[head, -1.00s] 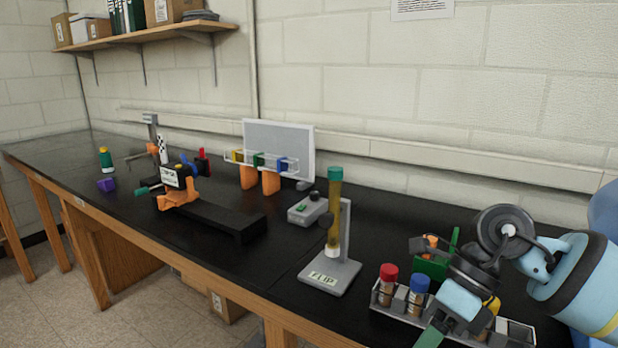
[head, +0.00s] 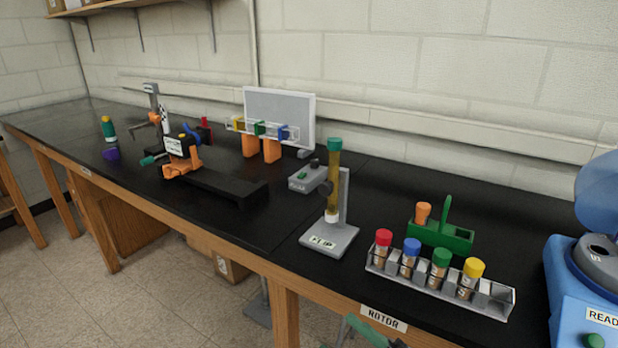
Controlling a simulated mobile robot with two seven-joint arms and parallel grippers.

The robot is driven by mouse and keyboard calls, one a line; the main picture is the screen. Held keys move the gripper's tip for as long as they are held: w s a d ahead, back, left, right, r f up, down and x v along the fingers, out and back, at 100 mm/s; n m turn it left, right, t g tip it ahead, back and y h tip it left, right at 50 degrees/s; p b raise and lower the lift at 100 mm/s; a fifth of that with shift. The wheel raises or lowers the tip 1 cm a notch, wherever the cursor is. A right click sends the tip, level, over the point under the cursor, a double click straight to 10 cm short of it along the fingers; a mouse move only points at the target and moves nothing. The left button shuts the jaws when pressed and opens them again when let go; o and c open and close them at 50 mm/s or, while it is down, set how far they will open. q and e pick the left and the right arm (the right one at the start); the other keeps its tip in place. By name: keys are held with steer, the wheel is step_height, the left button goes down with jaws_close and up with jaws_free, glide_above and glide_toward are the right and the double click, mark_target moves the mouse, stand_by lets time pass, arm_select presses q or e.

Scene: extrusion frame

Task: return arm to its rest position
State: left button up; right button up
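A green fingertip part of what appears to be my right gripper (head: 362,328) shows at the bottom edge of the head view, in front of the bench and below its top. Most of it is cut off by the frame, so its opening is hidden. It is apart from the tube rack (head: 440,283) on the bench above it. My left gripper is not in view.
The rack holds tubes with red, blue, green and yellow caps. Behind it is a green carrier (head: 441,236) with an orange-capped tube. A blue machine (head: 588,290) stands at right, the FLIP stand (head: 331,238) at centre.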

steer(key=s+d+f+m+t+h, duration=0.35)
steer(key=d+f+m+h, duration=0.25)
steer(key=f+m+h, duration=0.4)
arm_select(q)
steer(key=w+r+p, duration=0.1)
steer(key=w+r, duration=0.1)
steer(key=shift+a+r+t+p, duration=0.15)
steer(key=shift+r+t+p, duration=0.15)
steer(key=shift+p, duration=0.1)
arm_select(e)
steer(key=s+d+f+m+g+h, duration=0.3)
steer(key=s+d+f+m+g, duration=0.1)
steer(key=s+f, duration=0.5)
steer(key=s+d+f+m+g+h, duration=0.3)
steer(key=s+d+f+m, duration=0.1)
steer(key=s+f, duration=0.6)
steer(key=shift+s+d+m+g+h, duration=0.15)
steer(key=shift+s+m+g+h, duration=0.2)
steer(key=shift+s+m, duration=0.45)
steer(key=shift+c, duration=0.4)
steer(key=shift+c, duration=1.2)
steer(key=shift+s+d, duration=0.1)
steer(key=shift+c, duration=0.3)
